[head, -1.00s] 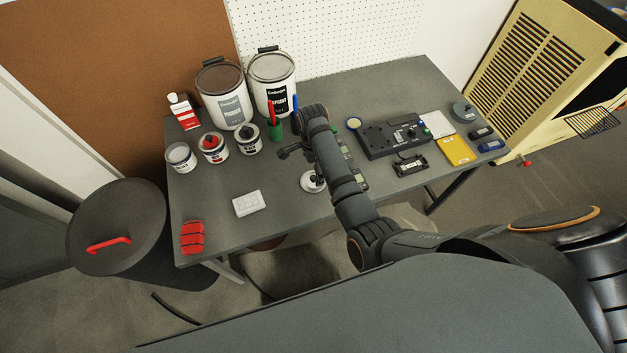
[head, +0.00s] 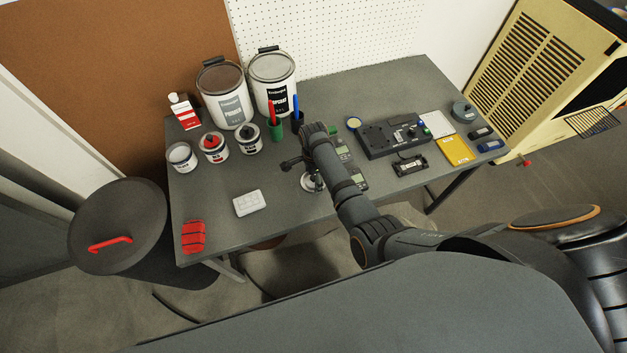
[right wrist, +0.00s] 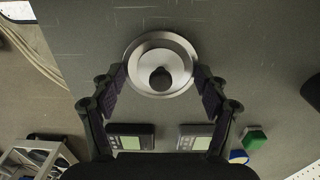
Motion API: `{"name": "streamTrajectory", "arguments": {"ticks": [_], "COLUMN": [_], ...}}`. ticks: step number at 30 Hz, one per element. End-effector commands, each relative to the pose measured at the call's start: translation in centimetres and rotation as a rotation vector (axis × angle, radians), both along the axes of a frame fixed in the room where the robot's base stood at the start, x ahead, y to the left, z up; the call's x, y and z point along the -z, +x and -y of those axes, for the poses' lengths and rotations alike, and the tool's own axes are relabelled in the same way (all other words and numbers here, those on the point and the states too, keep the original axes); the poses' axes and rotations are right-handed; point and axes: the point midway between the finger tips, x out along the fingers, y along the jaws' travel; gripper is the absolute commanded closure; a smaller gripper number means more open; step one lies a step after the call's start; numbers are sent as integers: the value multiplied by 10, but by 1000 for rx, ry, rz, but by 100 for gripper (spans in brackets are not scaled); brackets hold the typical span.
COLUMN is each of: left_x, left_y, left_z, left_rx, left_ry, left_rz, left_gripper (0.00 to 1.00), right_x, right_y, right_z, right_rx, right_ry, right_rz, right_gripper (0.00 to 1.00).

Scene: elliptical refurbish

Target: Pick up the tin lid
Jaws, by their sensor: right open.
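The tin lid, a round silver disc with a dark knob in its middle, lies flat on the grey table. It shows whole in the right wrist view (right wrist: 148,88) and is partly hidden by my gripper in the head view (head: 307,187). My right gripper (right wrist: 162,82) is open above the table, with its two fingers on either side of the lid's near part in the wrist view. Whether the fingers touch the rim cannot be told. Nothing is held. My left gripper is not in view.
Two dark meters (right wrist: 130,137) with green displays lie close to the gripper. Several paint tins (head: 213,147) and two pails (head: 273,84) stand at the back left. A white box (head: 249,203) lies left of the lid. The front of the table around the lid is mostly clear.

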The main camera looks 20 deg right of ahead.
Motion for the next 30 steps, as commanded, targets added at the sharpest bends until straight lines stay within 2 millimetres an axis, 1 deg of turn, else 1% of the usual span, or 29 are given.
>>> {"name": "streamTrajectory", "arguments": {"ticks": [1,12,14,21,30], "left_x": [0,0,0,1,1], "left_y": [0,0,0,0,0], "left_z": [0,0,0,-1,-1], "left_rx": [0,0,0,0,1], "left_ry": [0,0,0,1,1], "left_rz": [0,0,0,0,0], "left_gripper": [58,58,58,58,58], "right_x": [0,1,2,4,6], "right_y": [0,-1,-1,-2,-5], "right_z": [0,0,0,0,0], "right_rx": [0,0,0,0,-1], "right_ry": [0,0,0,0,0], "right_rz": [0,-1,-1,-5,-12], "right_gripper": [38,88,95,100,100]}}
